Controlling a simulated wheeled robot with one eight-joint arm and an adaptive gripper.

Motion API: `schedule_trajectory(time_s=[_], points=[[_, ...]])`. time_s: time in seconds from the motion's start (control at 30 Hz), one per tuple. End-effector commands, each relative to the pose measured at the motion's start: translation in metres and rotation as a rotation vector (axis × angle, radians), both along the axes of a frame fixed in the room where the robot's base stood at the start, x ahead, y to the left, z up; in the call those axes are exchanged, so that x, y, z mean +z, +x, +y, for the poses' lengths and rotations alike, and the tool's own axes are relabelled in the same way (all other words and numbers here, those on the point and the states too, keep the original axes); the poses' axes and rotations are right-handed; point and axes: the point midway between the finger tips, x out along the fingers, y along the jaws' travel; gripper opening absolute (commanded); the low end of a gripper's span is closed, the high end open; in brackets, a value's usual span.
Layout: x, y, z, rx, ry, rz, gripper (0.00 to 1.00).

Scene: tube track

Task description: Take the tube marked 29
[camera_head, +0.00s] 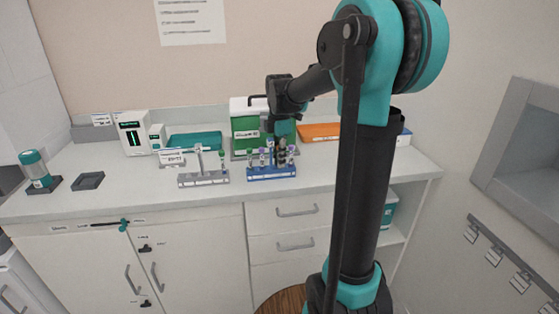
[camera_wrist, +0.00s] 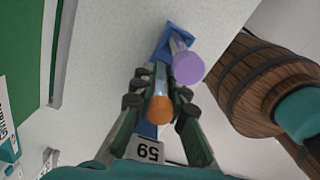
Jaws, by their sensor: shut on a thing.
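The blue rack (camera_head: 271,174) stands on the counter with several tubes in it, and it also shows in the wrist view (camera_wrist: 178,30). My gripper (camera_head: 282,142) is over this rack, pointing down. In the wrist view my gripper (camera_wrist: 160,100) has its fingers on both sides of an orange-capped tube (camera_wrist: 159,110) and is shut on it. A purple-capped tube (camera_wrist: 188,68) stands close beside it. A white label (camera_wrist: 146,151) with dark digits shows upside down near the orange cap; I cannot read the number surely. The tube's lower end is hidden.
A grey rack (camera_head: 204,180) with a green-capped tube stands left of the blue rack. A green box (camera_head: 248,130) is behind, with an orange tray (camera_head: 318,132) to its right. A wooden barrel-like stool (camera_wrist: 262,85) is below the counter. The counter's front strip is clear.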

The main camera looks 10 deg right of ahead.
Motion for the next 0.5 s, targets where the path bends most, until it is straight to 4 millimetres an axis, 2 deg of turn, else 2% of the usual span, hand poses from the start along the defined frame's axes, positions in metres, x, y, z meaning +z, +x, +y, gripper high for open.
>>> schedule_trajectory(time_s=[0.27, 0.5], points=[[0.026, -0.001, 0.000, 0.000, 0.000, 0.000, 0.00], [0.067, 0.000, 0.000, 0.000, 0.000, 0.000, 0.00]])
